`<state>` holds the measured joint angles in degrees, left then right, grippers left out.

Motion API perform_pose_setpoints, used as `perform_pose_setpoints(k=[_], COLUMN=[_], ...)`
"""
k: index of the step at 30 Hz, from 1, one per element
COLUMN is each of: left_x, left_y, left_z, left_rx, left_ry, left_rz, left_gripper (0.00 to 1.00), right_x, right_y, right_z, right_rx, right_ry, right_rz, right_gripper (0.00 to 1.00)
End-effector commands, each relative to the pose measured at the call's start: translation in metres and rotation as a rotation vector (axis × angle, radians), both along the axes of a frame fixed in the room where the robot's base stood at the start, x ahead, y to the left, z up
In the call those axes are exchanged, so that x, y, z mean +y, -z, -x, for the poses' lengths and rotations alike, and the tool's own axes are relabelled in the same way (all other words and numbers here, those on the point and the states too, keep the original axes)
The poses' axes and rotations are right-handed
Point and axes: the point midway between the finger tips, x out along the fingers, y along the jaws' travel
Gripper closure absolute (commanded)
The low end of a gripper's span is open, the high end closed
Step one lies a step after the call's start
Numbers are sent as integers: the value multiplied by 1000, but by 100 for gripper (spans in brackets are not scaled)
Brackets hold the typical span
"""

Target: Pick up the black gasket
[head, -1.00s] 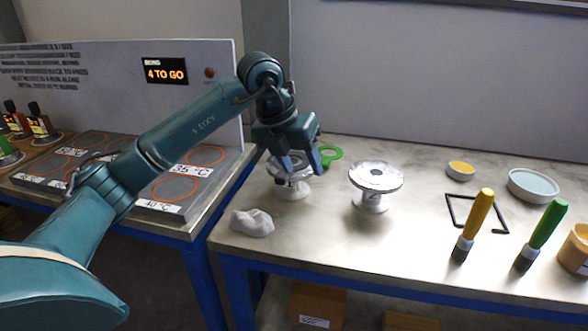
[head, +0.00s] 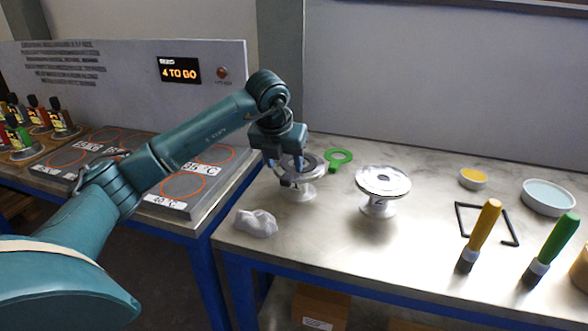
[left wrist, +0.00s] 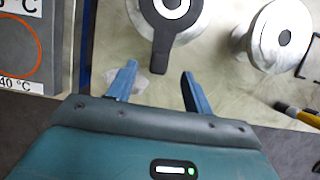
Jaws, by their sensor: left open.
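The black gasket (head: 308,164), a dark flat ring with a tab, lies on top of the left flanged vessel (head: 300,191). In the left wrist view the gasket (left wrist: 161,45) is at the top, its tab pointing down toward my gripper. My left gripper (head: 284,162) is open above the near left side of that vessel. In the left wrist view its fingers (left wrist: 159,72) stand either side of the tab's end, with nothing held. Whether the fingers are level with the tab is unclear. My right gripper is not in view.
A green gasket (head: 340,157) lies behind. A second flanged vessel (head: 381,184) stands to the right, and a crumpled pale cloth (head: 256,223) lies front left. Further right are a black angular frame (head: 468,228), two brushes, yellow-orange (head: 481,230) and green (head: 556,240), and bowls.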

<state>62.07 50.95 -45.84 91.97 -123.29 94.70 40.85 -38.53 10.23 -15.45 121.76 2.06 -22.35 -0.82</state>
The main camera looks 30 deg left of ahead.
Motion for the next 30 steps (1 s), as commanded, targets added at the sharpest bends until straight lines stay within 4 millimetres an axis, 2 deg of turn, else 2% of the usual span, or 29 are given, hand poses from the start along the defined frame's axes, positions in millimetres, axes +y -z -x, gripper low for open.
perform_pose_setpoints(k=[4,9,17,30], left_x=[2,4,4,4], left_y=[21,39,41,41], left_z=[-8,-16,-17,-17], left_rx=[5,2,0,0], left_ry=[-1,0,1,0], left_rz=[2,0,0,0], left_gripper=[49,49,49,85], right_x=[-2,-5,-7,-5], right_y=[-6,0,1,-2], right_z=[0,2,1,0], right_rx=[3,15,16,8], right_ry=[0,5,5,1], right_rz=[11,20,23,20], right_gripper=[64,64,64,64])
